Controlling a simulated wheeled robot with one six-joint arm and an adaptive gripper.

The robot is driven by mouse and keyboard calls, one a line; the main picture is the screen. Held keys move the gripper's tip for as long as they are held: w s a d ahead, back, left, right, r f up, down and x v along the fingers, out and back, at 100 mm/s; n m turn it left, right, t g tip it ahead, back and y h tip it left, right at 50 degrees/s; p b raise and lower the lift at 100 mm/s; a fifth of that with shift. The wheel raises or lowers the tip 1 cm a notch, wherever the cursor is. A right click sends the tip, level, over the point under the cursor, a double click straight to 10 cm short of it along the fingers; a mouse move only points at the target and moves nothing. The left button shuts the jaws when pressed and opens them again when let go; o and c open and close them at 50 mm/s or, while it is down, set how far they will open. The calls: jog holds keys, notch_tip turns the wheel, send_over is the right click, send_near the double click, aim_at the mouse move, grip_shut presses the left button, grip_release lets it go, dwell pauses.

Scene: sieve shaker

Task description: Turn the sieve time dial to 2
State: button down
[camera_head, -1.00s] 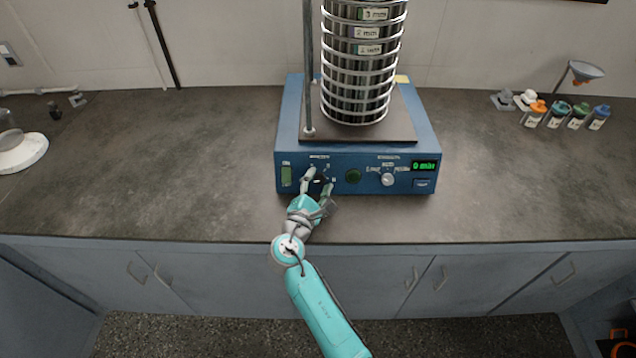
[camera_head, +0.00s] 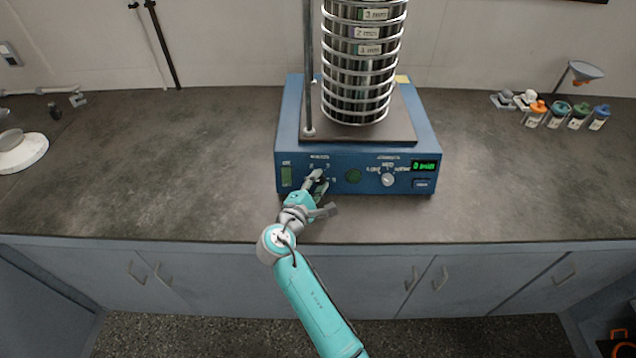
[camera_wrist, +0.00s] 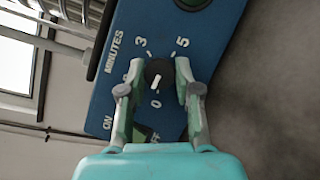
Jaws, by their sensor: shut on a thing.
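The time dial (camera_wrist: 158,74) is a small black knob with a white mark, on the blue front panel of the sieve shaker (camera_head: 290,150). In the wrist view its mark points toward the printed 0, and 3 and 5 are printed on the other side. A further number is partly hidden behind a finger. My gripper (camera_wrist: 160,68) is shut on the dial, one finger on each side. In the head view my gripper (camera_head: 318,181) covers most of the dial. The green display (camera_head: 425,166) appears to read 0 min.
A second knob (camera_head: 388,180) and a round green button (camera_head: 353,175) sit right of the dial. A green switch (camera_head: 286,176) is at its left. A tall sieve stack (camera_head: 362,75) stands on the shaker. The counter (camera_head: 150,150) beside it is mostly clear.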

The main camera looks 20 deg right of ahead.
jog(key=m+g, duration=0.1)
jog(key=m, duration=0.1)
jog(key=m+g, duration=0.1)
jog(key=m, duration=0.2)
jog(key=shift+w+r+m+y, duration=0.1)
jog(key=shift+r+m+y, duration=0.1)
jog(key=shift+m+y, duration=0.15)
jog(key=shift+r+m+g+y, duration=0.1)
jog(key=shift+m+g+y, duration=0.35)
jog(key=shift+m, duration=0.55)
jog(key=shift+m+g+y, duration=0.3)
jog(key=shift+m+g, duration=0.15)
jog(key=shift+m, duration=0.5)
jog(key=c, duration=0.8)
grip_release()
jog(key=v, duration=1.2)
